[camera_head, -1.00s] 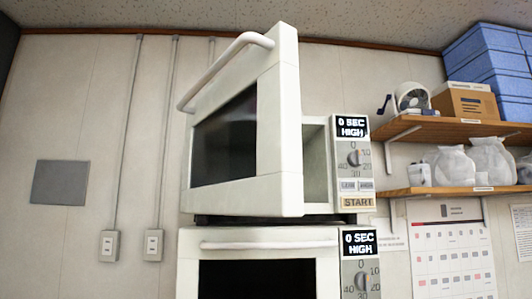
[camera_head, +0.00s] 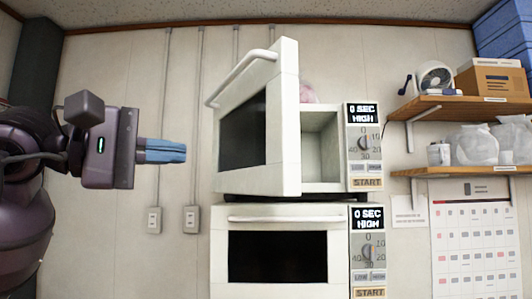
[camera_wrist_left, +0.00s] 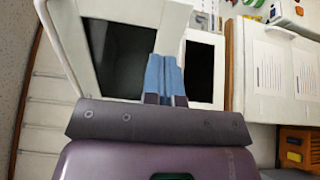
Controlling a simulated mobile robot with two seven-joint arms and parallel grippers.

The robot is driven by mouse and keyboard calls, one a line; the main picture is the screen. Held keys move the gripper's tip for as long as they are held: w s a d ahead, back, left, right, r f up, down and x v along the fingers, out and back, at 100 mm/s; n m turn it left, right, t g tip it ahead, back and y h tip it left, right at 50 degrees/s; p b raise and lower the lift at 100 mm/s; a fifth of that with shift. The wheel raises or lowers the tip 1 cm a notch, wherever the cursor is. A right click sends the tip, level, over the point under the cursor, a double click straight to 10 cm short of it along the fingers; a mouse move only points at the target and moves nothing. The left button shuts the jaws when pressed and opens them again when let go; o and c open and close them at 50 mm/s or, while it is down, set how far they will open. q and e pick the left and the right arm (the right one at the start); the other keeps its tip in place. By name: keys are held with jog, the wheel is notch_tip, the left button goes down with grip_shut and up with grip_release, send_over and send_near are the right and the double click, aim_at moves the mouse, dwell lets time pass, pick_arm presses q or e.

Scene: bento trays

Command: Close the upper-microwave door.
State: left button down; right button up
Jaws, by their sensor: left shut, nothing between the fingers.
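The upper microwave (camera_head: 322,150) stands on top of the lower microwave. Its white door (camera_head: 285,120) is swung open toward me, hinged on the left, with a long white handle (camera_head: 240,62) at its outer edge. The open cavity shows to the right of the door. My left gripper (camera_head: 184,152) is to the left of the door, apart from it in the head view, its blue fingers shut, empty and pointing right. In the left wrist view the fingers (camera_wrist_left: 166,75) show in front of the open door (camera_wrist_left: 125,50). My right gripper is in neither view.
The lower microwave (camera_head: 220,250) is shut. Wooden shelves (camera_head: 465,108) with a fan, a box and bags are on the right wall. A calendar (camera_head: 480,240) hangs below them. The wall left of the microwaves is clear apart from conduits and outlets.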

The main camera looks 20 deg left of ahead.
pick_arm(q)
jog(key=p, duration=0.4)
send_near(276, 159)
jog(key=x, duration=0.6)
jog(key=shift+d+r, duration=0.1)
jog(key=shift+r, duration=0.05)
jog(key=shift+w+d, duration=0.45)
jog(key=shift+w+y, duration=0.15)
jog(key=shift+y, duration=0.15)
